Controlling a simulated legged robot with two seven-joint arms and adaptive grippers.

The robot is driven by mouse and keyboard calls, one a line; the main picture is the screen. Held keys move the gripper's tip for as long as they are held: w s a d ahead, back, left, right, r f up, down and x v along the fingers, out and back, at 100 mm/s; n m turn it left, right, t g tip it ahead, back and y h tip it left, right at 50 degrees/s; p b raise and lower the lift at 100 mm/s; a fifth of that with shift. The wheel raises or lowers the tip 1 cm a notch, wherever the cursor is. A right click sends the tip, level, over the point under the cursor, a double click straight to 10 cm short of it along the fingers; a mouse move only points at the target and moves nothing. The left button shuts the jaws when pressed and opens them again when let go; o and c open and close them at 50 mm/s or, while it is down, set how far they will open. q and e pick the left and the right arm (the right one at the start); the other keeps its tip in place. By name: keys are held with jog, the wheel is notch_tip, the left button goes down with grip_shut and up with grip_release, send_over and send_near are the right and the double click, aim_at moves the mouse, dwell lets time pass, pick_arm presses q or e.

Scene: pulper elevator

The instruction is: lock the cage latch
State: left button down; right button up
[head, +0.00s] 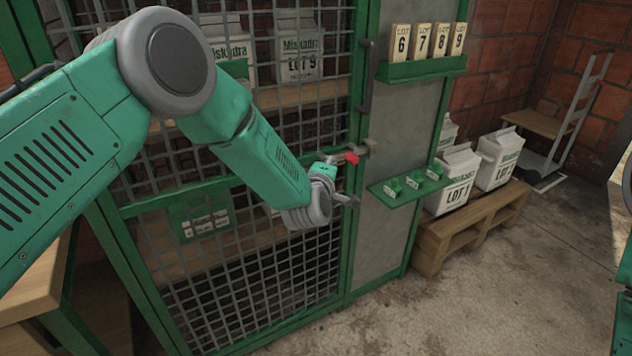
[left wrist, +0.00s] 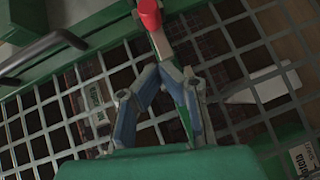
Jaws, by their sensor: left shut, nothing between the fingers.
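The cage latch (head: 351,158), a metal bar with a red end, sits on the green right edge frame of the mesh cage door (head: 270,161). In the left wrist view the red end of the latch (left wrist: 149,14) is at the top, with its bar running down toward my fingers. My left gripper (head: 336,166) is at the latch, just below and left of the red end. In the left wrist view the fingertips of my left gripper (left wrist: 165,67) come together beside the bar, shut and empty; whether they touch it is unclear. My right gripper does not show.
A dark vertical handle (head: 366,76) is above the latch. To the right are a green shelf with numbered tags (head: 424,69) and a small green shelf (head: 408,192). Lot bags stand on a wooden pallet (head: 470,232). The concrete floor (head: 490,305) in front is clear.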

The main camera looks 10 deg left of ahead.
pick_arm(q)
jog(key=s+d+r+p, duration=0.1)
jog(key=s, duration=0.7)
jog(key=s+a+f+m+g, duration=0.2)
jog(key=s+f+m+g, duration=0.1)
jog(key=s+f, duration=0.35)
jog(key=s+a+f+m+g+h, duration=0.1)
jog(key=s+a+f+m+g, duration=0.2)
jog(key=s+f, duration=0.4)
jog(key=s+a+f+m+g, duration=0.2)
jog(key=s+f+m, duration=0.2)
jog(key=s+f, duration=0.3)
jog(key=s+a+f+m+g, duration=0.1)
jog(key=s+a+m+g, duration=0.1)
jog(key=s, duration=0.5)
jog(key=s+a+m+g, duration=0.2)
jog(key=s+g, duration=0.1)
jog(key=s, duration=0.5)
jog(key=s+a+f+m+g+y, duration=0.1)
jog(key=s+a+m+g, duration=0.1)
jog(key=s, duration=0.6)
jog(key=shift+a+f+m+g, duration=0.3)
jog(key=shift+a+m, duration=0.1)
jog(key=shift+a, duration=0.05)
jog(key=shift+a+f, duration=0.1)
jog(key=shift+a, duration=0.15)
